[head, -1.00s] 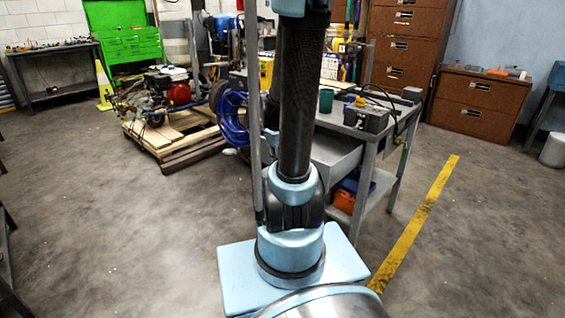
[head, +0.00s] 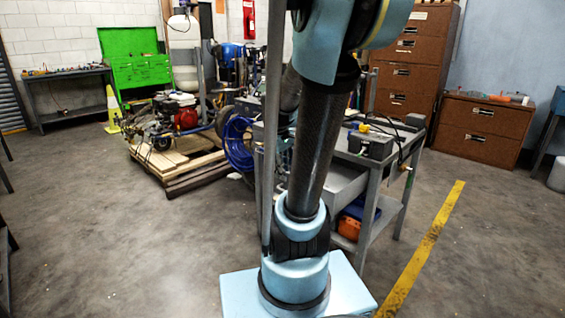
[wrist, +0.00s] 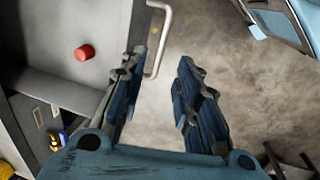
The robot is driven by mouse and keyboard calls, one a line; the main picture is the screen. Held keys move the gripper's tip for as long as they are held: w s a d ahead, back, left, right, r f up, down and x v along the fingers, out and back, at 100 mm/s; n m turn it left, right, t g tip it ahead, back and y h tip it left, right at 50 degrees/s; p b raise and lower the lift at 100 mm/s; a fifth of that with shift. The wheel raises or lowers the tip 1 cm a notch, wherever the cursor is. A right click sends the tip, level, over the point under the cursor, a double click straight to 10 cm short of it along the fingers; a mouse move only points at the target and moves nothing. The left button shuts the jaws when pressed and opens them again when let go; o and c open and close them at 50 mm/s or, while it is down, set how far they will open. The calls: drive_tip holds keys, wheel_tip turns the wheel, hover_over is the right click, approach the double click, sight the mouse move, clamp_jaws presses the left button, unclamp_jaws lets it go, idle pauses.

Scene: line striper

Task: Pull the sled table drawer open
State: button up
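The grey sled table (head: 385,161) stands behind my arm in the head view, its drawer (head: 343,188) partly hidden by the arm. In the wrist view the drawer (wrist: 105,25) appears to be open, with a red cylindrical object (wrist: 84,52) seemingly inside. A silver bar handle (wrist: 164,32) sits on the drawer's front edge. My gripper (wrist: 160,62) is open and empty. In the picture the handle's bar lies between the fingertips, nearer the left finger; I cannot tell whether they touch. The gripper is not visible in the head view.
A pallet (head: 185,170) with a machine stands left of the table. Brown cabinets (head: 483,130) stand behind at right. The floor at front left is clear.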

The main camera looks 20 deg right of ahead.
drive_tip(key=shift+s+a+r, duration=0.1)
drive_tip(key=shift+a+r, duration=0.05)
drive_tip(key=shift+r, duration=0.7)
drive_tip(key=shift+s+a+r, duration=0.1)
drive_tip(key=shift+a+r, duration=0.05)
drive_tip(key=shift+r, duration=0.7)
